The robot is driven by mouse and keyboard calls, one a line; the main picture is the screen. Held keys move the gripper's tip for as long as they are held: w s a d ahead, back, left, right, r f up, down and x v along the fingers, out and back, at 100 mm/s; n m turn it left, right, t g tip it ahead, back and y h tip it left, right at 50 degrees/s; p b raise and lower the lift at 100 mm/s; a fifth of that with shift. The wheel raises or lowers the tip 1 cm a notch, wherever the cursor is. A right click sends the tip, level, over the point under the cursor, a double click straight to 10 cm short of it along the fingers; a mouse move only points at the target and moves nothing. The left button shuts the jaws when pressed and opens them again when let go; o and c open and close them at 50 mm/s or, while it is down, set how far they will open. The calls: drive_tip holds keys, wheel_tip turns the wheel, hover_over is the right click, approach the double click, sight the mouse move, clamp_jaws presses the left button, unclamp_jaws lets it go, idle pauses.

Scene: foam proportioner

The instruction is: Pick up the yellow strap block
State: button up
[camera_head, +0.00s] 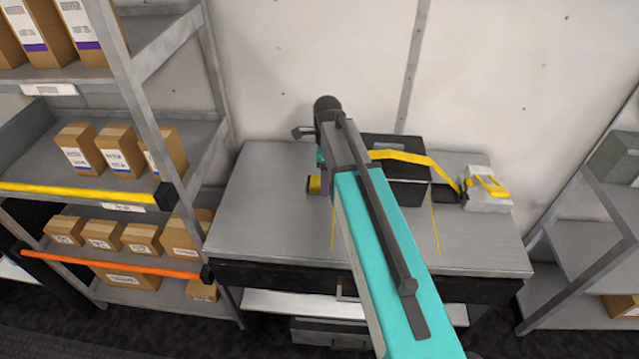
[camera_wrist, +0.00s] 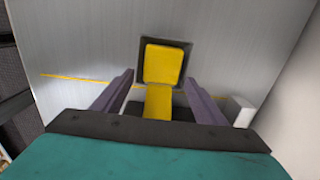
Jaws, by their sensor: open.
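The yellow strap block (camera_head: 314,185), a small yellow and dark piece, sits on the grey workbench left of my arm. In the wrist view the yellow strap block (camera_wrist: 165,65) shows a yellow top inside a dark square rim, with a yellow strip running down toward my gripper. My gripper (camera_wrist: 159,82) is open, its two purple fingers on either side of the strip with the block just ahead. Whether the fingers touch it cannot be told. In the head view my gripper (camera_head: 324,182) is mostly hidden behind my arm, close beside the block.
The grey workbench (camera_head: 260,215) has free room at left. A black box (camera_head: 405,185) under a yellow strap and a light grey device (camera_head: 487,204) stand right of my arm. Shelves with cardboard boxes (camera_head: 122,150) stand at left; another rack (camera_head: 590,240) is at right.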

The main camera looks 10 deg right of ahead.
idle(0.4)
drive_tip(key=c, duration=1.2)
drive_tip(key=shift+r, duration=0.2)
drive_tip(key=shift+r+b, duration=0.8)
drive_tip(key=shift+r, duration=0.5)
drive_tip(key=shift+s+r, duration=0.1)
drive_tip(key=shift+r, duration=0.15)
drive_tip(key=s+b, duration=0.1)
drive_tip(key=s, duration=0.3)
drive_tip(key=s+b, duration=0.2)
drive_tip(key=s, duration=0.3)
drive_tip(key=s+d+r+b, duration=0.1)
drive_tip(key=s, duration=0.3)
drive_tip(key=shift+s+d, duration=0.1)
drive_tip(key=shift+s, duration=0.2)
drive_tip(key=shift+s+b, duration=0.3)
drive_tip(key=shift+b, duration=0.7)
drive_tip(key=shift+s+d+r+b, duration=0.1)
drive_tip(key=shift+s+r+b, duration=0.1)
drive_tip(key=shift+s+b, duration=0.6)
